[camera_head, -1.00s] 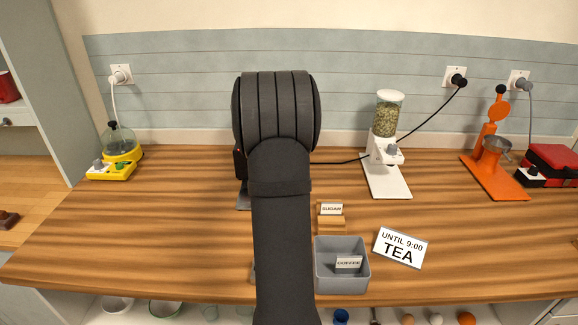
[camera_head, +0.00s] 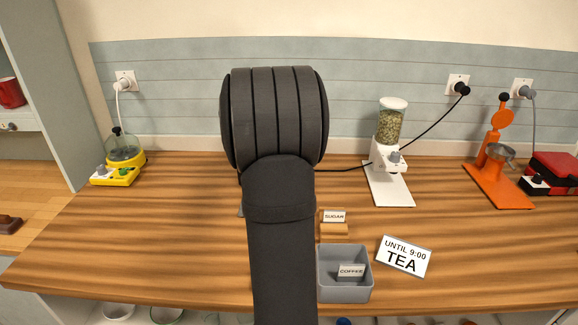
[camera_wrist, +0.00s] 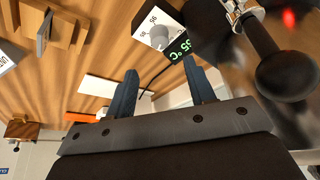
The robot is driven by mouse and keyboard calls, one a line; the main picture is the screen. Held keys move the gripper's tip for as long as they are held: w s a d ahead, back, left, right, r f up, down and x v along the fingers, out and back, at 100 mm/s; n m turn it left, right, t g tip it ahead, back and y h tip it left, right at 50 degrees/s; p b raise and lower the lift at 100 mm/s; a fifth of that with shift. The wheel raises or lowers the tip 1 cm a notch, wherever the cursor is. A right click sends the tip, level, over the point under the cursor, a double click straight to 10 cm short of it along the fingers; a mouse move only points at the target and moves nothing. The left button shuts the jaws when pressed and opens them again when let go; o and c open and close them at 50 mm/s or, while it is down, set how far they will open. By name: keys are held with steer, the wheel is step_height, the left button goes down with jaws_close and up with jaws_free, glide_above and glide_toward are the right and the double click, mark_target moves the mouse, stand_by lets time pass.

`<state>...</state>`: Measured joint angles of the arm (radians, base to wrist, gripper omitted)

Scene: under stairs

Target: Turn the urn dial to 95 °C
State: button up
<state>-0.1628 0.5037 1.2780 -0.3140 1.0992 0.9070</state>
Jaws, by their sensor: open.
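The urn is hidden behind my arm in the head view. In the wrist view, a white control panel (camera_wrist: 143,22) shows near the top, with a round grey dial (camera_wrist: 160,36) and scale numbers around it. Beside the dial is a dark display (camera_wrist: 180,48) with green digits ending in °C; I read them as 55, but not surely. My gripper (camera_wrist: 160,67) is open, its two dark fingers apart with nothing between them. The fingertips point toward the panel and appear just short of the dial; the exact gap cannot be told. In the head view my gripper is hidden.
A chrome fitting (camera_wrist: 240,10) with a black handle (camera_wrist: 286,76) is close at right in the wrist view. On the counter are a grey coffee bin (camera_head: 343,286), a tea sign (camera_head: 404,257), a white dispenser (camera_head: 390,150), an orange press (camera_head: 497,175) and a yellow appliance (camera_head: 118,160).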

steer(key=v, duration=0.7)
steer(key=shift+r, duration=0.2)
steer(key=shift+s, duration=0.1)
steer(key=d+n+y, duration=0.5)
steer(key=d+n, duration=0.3)
steer(key=n, duration=0.6)
steer(key=x, duration=1.7)
steer(key=shift+a+f, duration=0.1)
steer(key=c, duration=1)
steer(key=shift+o, duration=0.2)
